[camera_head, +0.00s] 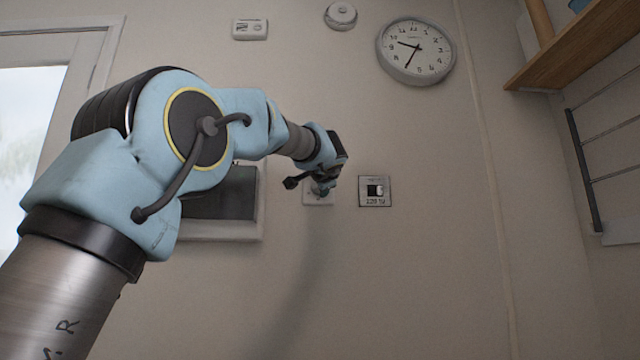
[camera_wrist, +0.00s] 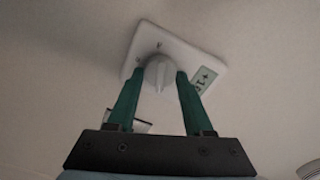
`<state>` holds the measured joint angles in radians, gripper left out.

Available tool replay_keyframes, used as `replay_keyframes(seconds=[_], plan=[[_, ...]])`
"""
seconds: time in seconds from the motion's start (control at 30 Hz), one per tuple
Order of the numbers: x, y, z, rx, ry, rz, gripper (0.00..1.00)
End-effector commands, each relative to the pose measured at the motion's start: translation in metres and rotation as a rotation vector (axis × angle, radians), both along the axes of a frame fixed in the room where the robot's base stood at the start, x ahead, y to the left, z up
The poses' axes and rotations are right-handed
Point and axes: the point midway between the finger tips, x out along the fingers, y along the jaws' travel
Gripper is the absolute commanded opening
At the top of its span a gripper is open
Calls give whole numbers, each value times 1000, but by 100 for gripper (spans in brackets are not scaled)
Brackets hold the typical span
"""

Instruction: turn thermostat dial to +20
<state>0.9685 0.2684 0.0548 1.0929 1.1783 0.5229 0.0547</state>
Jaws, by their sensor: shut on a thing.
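The thermostat is a white square plate on the wall, mostly behind my gripper in the head view (camera_head: 312,199). In the wrist view, the thermostat plate (camera_wrist: 150,36) appears tilted. Its round grey dial (camera_wrist: 159,69) has a raised grip. My gripper (camera_wrist: 157,78) has its two green fingers shut on the dial, one on each side. A small greenish display (camera_wrist: 205,77) at the plate's right shows "+1" and a further digit that I cannot read surely, partly behind the right finger. In the head view, my gripper (camera_head: 325,184) is at the wall and hides the dial.
A wall switch plate (camera_head: 375,191) is close to the right of the thermostat. A dark framed panel (camera_head: 222,195) is close to the left. A clock (camera_head: 416,50), a round detector (camera_head: 341,15) and a small white box (camera_head: 250,29) are higher up. A wooden shelf (camera_head: 575,45) juts out at upper right.

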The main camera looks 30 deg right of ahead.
Motion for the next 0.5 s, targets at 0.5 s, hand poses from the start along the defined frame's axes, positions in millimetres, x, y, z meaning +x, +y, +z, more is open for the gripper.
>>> replay_keyframes(seconds=[0.5], plan=[[0, -1, -2, 444, -205, -1, 0]])
